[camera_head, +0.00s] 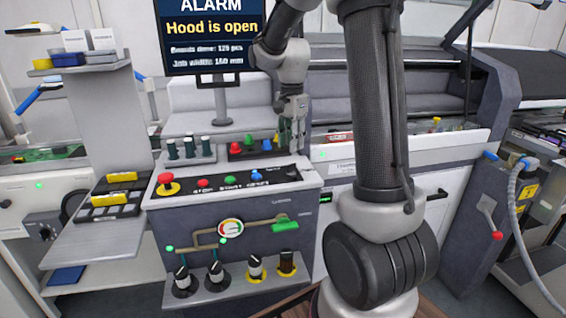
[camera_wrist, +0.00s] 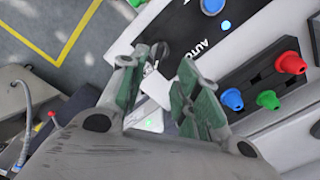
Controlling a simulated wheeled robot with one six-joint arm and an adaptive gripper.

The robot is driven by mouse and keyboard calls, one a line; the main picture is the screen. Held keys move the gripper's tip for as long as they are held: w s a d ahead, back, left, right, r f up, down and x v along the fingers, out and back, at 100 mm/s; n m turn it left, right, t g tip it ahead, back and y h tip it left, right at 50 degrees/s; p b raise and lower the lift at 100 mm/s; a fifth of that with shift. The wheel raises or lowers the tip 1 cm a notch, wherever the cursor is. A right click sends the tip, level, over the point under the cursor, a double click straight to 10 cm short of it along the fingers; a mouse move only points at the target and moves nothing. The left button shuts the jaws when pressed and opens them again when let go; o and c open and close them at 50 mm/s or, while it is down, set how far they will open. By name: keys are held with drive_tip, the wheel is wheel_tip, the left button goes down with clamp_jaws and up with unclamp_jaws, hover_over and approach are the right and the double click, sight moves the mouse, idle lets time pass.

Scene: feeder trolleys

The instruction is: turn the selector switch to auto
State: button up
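The control panel (camera_head: 225,185) has an AUTO label (camera_wrist: 198,45) near its right end. In the wrist view, a small dark part (camera_wrist: 160,52) with a whitish piece (camera_wrist: 155,88) shows beyond and between my fingertips, beside that label. It looks like the selector switch, but its setting cannot be read. My gripper (camera_wrist: 155,82) is open, its two green-padded fingers apart on either side of the whitish piece. I cannot tell whether they touch it. In the head view my gripper (camera_head: 293,125) points down over the panel's right end and hides the switch.
A red mushroom button (camera_head: 167,184) and red, green and blue push buttons (camera_head: 256,173) sit left on the panel. A rack with coloured nozzle-like pieces (camera_head: 248,142) stands just behind. The screen (camera_head: 210,35) reads "ALARM Hood is open". A grey hood (camera_head: 390,75) is behind my arm.

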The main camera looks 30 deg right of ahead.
sight(291, 164)
wheel_tip(291, 164, down, 8)
drive_tip(key=shift+d+r, duration=0.1)
drive_tip(key=shift+r, duration=0.15)
drive_tip(key=shift+c, duration=0.2)
clamp_jaws()
